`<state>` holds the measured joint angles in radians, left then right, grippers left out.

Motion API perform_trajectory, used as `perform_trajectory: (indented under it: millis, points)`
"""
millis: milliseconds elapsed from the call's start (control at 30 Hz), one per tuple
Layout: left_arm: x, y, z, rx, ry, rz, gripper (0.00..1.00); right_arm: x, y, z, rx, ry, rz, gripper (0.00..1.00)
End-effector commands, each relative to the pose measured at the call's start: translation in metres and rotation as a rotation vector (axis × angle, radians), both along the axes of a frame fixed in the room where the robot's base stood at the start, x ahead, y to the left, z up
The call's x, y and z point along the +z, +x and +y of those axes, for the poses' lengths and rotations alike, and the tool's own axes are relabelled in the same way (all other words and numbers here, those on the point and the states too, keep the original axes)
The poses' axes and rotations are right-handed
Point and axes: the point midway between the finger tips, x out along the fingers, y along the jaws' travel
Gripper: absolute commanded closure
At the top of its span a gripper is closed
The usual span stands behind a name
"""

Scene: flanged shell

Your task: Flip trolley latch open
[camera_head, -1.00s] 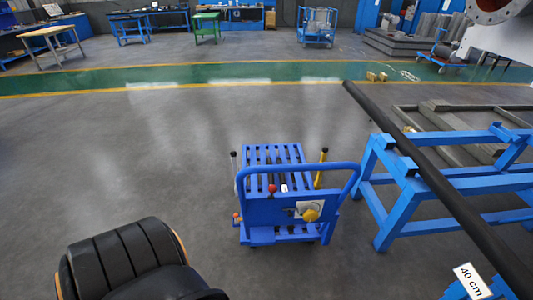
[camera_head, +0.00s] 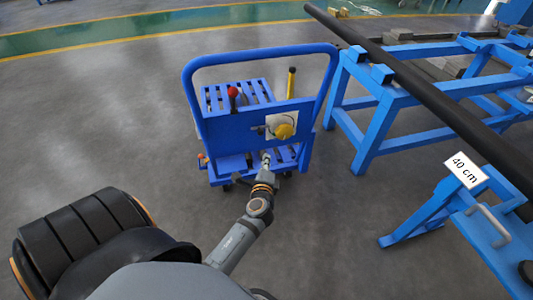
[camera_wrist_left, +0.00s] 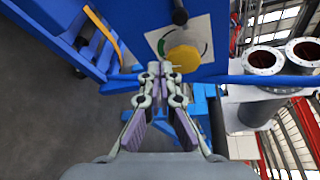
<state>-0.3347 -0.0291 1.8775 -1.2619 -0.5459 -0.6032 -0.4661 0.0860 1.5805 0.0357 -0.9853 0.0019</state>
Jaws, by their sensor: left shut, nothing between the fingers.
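The blue trolley (camera_head: 238,141) stands at the centre of the head view. Its front panel carries a round yellow knob (camera_head: 284,131) on a white plate (camera_head: 277,118). A red ball-topped lever (camera_head: 232,92) stands up to the left of it, and a small orange part (camera_head: 202,158) sits at the trolley's lower left. I cannot tell which of these is the latch. My left gripper (camera_head: 265,158) is shut and empty, low in front of the panel. In the left wrist view its fingertips (camera_wrist_left: 161,68) appear just below and left of the yellow knob (camera_wrist_left: 184,59); contact is unclear. My right gripper is out of view.
To the right, blue stands (camera_head: 388,105) carry a long dark pipe (camera_head: 425,93); a white "40 cm" sign (camera_head: 466,170) is on the near one. The grey floor left of the trolley (camera_head: 100,120) is clear.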

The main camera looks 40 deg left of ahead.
Motion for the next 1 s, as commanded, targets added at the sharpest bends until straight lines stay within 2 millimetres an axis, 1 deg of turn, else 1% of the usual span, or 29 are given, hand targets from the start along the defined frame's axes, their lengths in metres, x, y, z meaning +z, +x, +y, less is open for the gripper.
perform_trajectory:
  millis: [33, 100, 167, 467, 567, 667, 800, 1000]
  points:
    - [0.007, 0.001, 0.002, 0.006, 0.038, -0.021, 1.00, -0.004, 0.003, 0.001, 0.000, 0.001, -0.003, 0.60]
    - [0.021, 0.001, 0.004, 0.012, 0.073, -0.034, 1.00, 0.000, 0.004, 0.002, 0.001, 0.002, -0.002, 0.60]
    - [0.026, 0.001, 0.005, 0.014, 0.081, -0.038, 1.00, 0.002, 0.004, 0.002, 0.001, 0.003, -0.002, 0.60]
    - [0.025, 0.004, 0.006, 0.012, 0.079, -0.037, 1.00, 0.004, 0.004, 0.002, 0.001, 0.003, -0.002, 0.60]
    - [0.024, 0.014, 0.012, 0.010, 0.078, -0.039, 1.00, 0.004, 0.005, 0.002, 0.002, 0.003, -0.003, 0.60]
    - [0.022, 0.030, 0.022, 0.011, 0.080, -0.038, 1.00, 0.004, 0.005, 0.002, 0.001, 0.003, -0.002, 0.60]
    - [0.018, 0.053, 0.036, 0.012, 0.077, -0.039, 1.00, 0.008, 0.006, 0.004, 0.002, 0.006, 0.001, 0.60]
    - [0.014, 0.078, 0.051, 0.011, 0.076, -0.038, 1.00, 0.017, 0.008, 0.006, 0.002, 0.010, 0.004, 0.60]
